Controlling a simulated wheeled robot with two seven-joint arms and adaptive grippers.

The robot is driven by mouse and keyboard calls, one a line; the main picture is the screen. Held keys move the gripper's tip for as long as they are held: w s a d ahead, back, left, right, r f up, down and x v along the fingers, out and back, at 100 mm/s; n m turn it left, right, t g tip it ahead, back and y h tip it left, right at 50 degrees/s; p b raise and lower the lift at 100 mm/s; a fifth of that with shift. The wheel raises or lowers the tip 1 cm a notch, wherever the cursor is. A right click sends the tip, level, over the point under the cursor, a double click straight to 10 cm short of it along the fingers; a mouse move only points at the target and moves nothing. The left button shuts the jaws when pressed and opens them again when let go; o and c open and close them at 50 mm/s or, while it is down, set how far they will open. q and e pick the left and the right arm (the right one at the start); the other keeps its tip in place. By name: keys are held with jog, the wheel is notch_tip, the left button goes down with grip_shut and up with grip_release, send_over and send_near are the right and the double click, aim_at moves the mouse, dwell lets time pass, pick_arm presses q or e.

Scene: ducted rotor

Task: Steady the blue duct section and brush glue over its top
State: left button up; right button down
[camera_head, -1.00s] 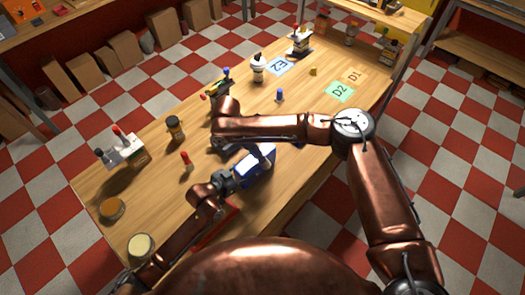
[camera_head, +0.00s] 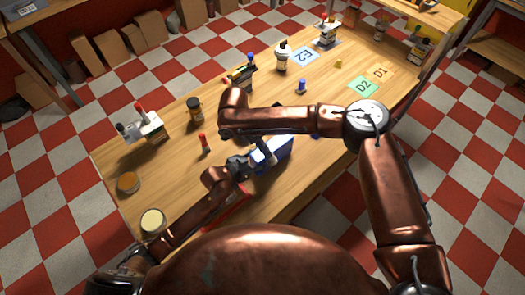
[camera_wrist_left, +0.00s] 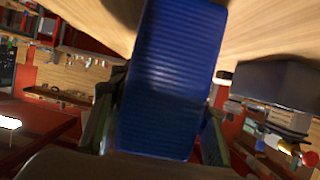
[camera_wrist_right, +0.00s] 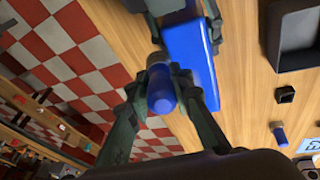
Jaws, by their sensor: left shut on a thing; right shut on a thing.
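The blue duct section (camera_head: 281,150) is near the front edge of the wooden workbench (camera_head: 180,185). My left gripper (camera_head: 241,166) is shut on it; the left wrist view shows the ribbed blue duct section (camera_wrist_left: 170,75) between both fingers. In the right wrist view my right gripper (camera_wrist_right: 160,82) is shut on a blue-handled brush (camera_wrist_right: 161,95). The brush is close beside the duct section (camera_wrist_right: 203,75), with my left gripper's fingers (camera_wrist_right: 172,12) at its far end. The brush tip is hidden, so I cannot tell whether it touches. My right forearm covers part of the bench in the head view.
A dark tray (camera_wrist_right: 296,30) lies close by. Mats D1 (camera_head: 381,73), D2 (camera_head: 363,86) and E2 (camera_head: 304,56) lie right.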

jog(key=shift+w+d+r, duration=0.25)
jog(key=shift+w+d, duration=2.15)
jog(key=shift+d, duration=0.2)
jog(key=shift+w+d+f, duration=0.15)
jog(key=shift+w+d, duration=1.2)
jog(key=shift+d, duration=0.1)
jog(key=shift+w+d+f, duration=0.15)
jog(key=shift+w+d, duration=1.2)
jog(key=shift+d, duration=0.1)
jog(key=shift+w+d, duration=0.25)
jog(key=shift+d, duration=0.05)
jog(key=shift+f, duration=0.25)
jog(key=shift+s+a+r, duration=0.15)
jog(key=shift+a, duration=0.05)
jog(key=shift+s+a+r, duration=0.15)
jog(key=shift+s+a, duration=1.8)
jog(key=shift+a, duration=0.15)
jog(key=shift+s+a+r, duration=0.15)
jog(key=shift+s+a, duration=1.8)
jog(key=shift+a, duration=0.15)
jog(key=shift+s+a+r, duration=0.15)
jog(key=shift+s+a, duration=1.8)
jog(key=shift+a, duration=0.15)
notch_tip(320, 180, up, 9)
jog(key=shift+r, duration=0.15)
jog(key=shift+d, duration=0.1)
